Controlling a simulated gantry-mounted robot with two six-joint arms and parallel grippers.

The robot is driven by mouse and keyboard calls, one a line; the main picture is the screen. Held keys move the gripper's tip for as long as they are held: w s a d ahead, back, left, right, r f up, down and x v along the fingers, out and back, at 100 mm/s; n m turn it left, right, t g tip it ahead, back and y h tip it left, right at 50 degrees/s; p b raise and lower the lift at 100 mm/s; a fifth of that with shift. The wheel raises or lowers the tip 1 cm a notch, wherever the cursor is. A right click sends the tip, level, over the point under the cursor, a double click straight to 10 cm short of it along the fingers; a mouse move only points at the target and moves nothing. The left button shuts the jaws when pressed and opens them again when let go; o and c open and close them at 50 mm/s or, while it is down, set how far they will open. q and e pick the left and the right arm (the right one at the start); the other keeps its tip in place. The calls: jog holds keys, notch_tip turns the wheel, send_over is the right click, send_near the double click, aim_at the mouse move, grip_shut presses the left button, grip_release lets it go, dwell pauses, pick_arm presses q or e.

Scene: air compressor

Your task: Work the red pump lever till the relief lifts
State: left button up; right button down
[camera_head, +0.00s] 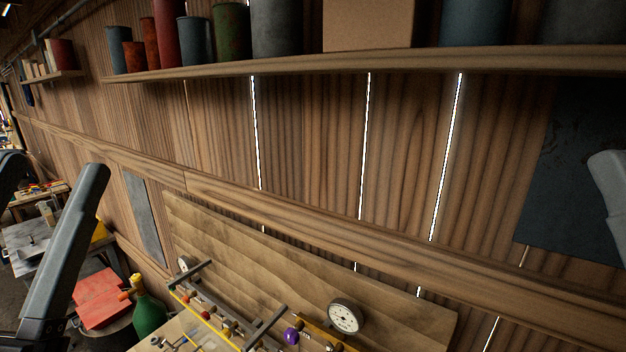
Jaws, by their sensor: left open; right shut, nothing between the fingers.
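The air compressor bench (210,322) shows only in part at the bottom of the head view, cut off by the lower edge. It has a yellow-edged strip with small red and other coloured knobs and two dark bars (266,326). A round white dial gauge (345,317) stands at its right, beside a purple knob (291,336). I cannot make out the red pump lever or the relief for certain. Dark arm links of mine show at the left, and a grey one at the right edge. Neither gripper can be made out in this view.
A wooden shelf (300,67) with several cans and a cardboard box (368,24) runs along the plank wall. A green bottle (148,312) and a red box (100,297) stand left of the bench. A wooden board (300,270) backs the bench.

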pick_arm(q)
jog(key=s+n, duration=0.1)
jog(key=s+r+n+h, duration=0.1)
jog(key=shift+s+d+r+t, duration=0.1)
jog(key=shift+s+d+t, duration=0.1)
jog(key=shift+s+t, duration=0.2)
jog(key=shift+c, duration=0.2)
